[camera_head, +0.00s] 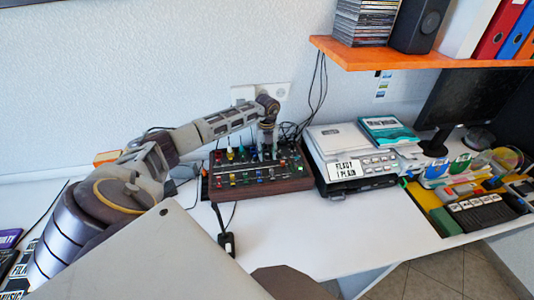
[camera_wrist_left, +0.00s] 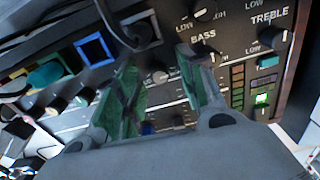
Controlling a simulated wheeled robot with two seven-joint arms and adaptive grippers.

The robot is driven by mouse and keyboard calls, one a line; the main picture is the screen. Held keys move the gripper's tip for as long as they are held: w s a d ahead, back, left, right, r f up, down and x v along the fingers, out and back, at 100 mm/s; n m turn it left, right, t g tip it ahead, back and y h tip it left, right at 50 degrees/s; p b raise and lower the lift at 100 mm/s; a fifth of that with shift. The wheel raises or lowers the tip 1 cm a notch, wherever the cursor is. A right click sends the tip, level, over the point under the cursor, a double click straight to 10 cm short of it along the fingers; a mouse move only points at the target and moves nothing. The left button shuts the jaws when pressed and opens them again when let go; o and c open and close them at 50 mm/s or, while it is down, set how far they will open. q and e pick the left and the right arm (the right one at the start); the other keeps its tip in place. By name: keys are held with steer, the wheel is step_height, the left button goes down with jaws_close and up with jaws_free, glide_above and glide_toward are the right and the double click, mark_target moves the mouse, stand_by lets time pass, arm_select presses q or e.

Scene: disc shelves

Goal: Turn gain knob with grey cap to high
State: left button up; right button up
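The mixer (camera_head: 256,185), a black panel with wooden sides and several coloured knobs, lies on the white table. My left gripper (camera_head: 267,150) points down over its back right part. In the left wrist view the gripper (camera_wrist_left: 160,62) has its two green-padded fingers apart, close above the panel. A small greyish round knob (camera_wrist_left: 160,76) shows between the fingers, seemingly untouched; its label and pointer are not readable. My right gripper is not seen.
Cables rise behind the mixer to a wall socket (camera_head: 262,92). A white-topped device (camera_head: 340,142) stands close on the mixer's right. An orange shelf (camera_head: 400,54) hangs at upper right. The table in front of the device is clear.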

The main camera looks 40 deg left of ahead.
mark_target(267, 154)
arm_select(q)
steer(key=shift+f, duration=0.1)
jaws_close()
stand_by(0.3)
steer(key=shift+m, duration=0.8)
jaws_free()
step_height(267, 154, up, 12)
stand_by(0.9)
stand_by(0.6)
